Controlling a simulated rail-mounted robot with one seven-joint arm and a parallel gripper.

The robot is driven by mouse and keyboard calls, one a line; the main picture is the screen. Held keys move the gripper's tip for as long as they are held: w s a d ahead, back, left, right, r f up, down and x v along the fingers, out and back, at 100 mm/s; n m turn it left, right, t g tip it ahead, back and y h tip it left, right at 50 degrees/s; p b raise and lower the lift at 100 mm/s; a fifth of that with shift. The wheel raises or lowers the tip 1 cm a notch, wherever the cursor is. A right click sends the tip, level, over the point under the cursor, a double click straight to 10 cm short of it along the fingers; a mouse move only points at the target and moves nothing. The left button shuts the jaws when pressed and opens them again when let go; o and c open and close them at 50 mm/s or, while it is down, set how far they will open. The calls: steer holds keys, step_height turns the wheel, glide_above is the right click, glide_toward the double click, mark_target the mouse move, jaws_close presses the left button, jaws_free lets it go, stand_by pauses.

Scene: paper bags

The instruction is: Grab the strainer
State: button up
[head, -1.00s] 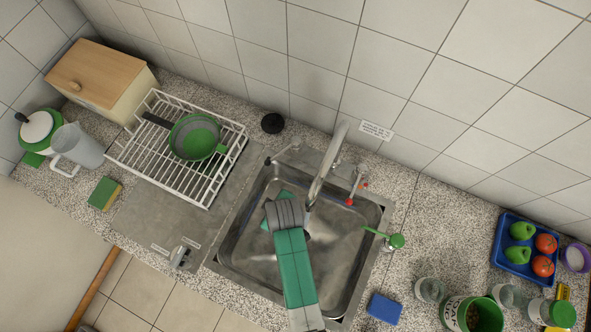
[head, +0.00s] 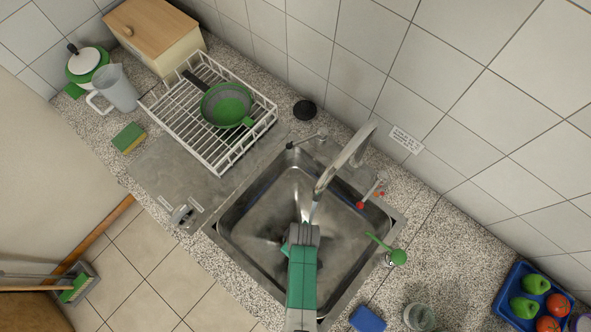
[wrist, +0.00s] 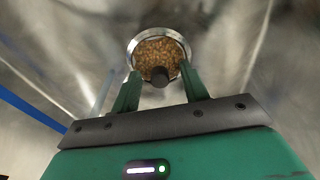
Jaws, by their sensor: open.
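A curved faucet (head: 345,155) hangs over the sink close to my gripper. A white dish rack (head: 232,163) with a green pan (head: 226,106) stands at the left. A blue sponge (head: 367,319) and a green-handled item (head: 396,257) lie along the right edge.

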steer(key=shift+f, duration=0.5)
jaws_close()
step_height(320, 180, up, 10)
steer(key=shift+r+p, duration=0.1)
steer(key=shift+p, duration=1.05)
